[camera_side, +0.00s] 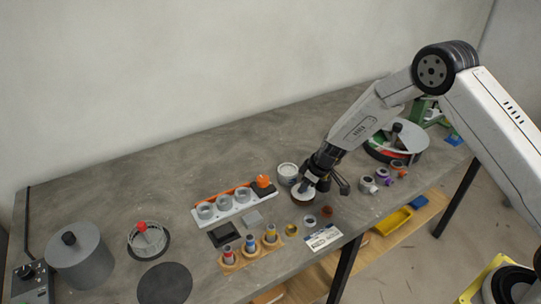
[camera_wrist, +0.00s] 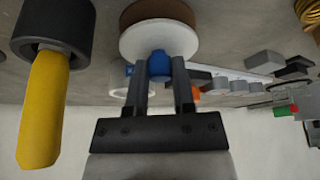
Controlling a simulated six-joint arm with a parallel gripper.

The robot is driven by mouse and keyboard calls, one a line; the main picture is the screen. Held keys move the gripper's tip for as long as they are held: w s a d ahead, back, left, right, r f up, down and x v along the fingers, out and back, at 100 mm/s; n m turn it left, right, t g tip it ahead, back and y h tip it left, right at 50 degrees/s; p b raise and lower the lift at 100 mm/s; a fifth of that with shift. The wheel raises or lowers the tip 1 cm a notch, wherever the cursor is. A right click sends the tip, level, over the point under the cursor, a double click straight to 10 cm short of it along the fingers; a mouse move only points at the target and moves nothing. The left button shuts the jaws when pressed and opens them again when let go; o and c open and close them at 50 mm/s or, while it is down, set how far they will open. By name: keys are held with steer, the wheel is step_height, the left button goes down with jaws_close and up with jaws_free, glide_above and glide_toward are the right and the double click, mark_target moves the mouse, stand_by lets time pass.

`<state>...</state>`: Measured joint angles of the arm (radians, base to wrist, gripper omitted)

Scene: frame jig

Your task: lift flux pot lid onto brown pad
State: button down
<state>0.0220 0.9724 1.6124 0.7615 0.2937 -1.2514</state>
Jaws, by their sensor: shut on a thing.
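The flux pot lid is a white disc (camera_wrist: 150,42) with a blue knob (camera_wrist: 159,65). My gripper (camera_wrist: 162,80) is shut on this knob, with one finger on each side. In the side view the lid (camera_side: 303,196) shows just below my gripper (camera_side: 307,184). The brown pad (camera_wrist: 157,9) shows right behind the lid in the wrist view, partly covered by it. I cannot tell whether the lid touches the pad or hangs just above it. The pale round flux pot (camera_side: 288,172) stands to the left of my gripper, apart from the lid.
A white rack with several rings (camera_side: 234,204) and a wooden holder with coloured bottles (camera_side: 250,250) stand to the left. A dark cup with a yellow handle (camera_wrist: 43,108) is close beside my gripper. Small spools (camera_side: 383,176) stand to the right.

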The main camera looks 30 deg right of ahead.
steer(key=shift+f, duration=0.5)
stand_by(0.4)
steer(key=shift+c, duration=1.1)
jaws_free()
steer(key=shift+r, duration=0.25)
steer(key=shift+r, duration=0.5)
steer(key=shift+r, duration=0.15)
steer(key=shift+r, duration=3.3)
